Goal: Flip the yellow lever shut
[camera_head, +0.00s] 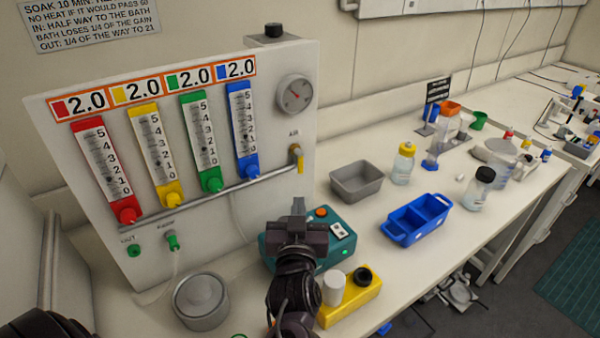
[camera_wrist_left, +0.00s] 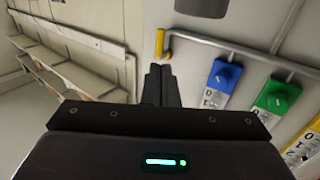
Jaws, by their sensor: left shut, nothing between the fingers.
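The yellow lever (camera_head: 300,166) hangs down from a brass valve at the right end of the pipe on the grey panel, under the AIR label. In the left wrist view the lever (camera_wrist_left: 160,42) shows just beyond the fingertips, and the valve is at its side. My left gripper (camera_head: 298,208) is shut and empty, in front of the panel and below the lever in the head view. Its fingers (camera_wrist_left: 160,72) are together in the wrist view. A gap seems to remain between fingertips and lever, but contact cannot be told. My right gripper is not in view.
The panel (camera_head: 60,210) carries red, yellow, green and blue flow meters with knobs and a gauge (camera_head: 294,94). A teal device (camera_head: 345,252), a yellow block (camera_head: 352,304), a grey pot (camera_head: 201,300), a grey bin (camera_head: 357,185) and a blue tray (camera_head: 416,238) stand on the bench.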

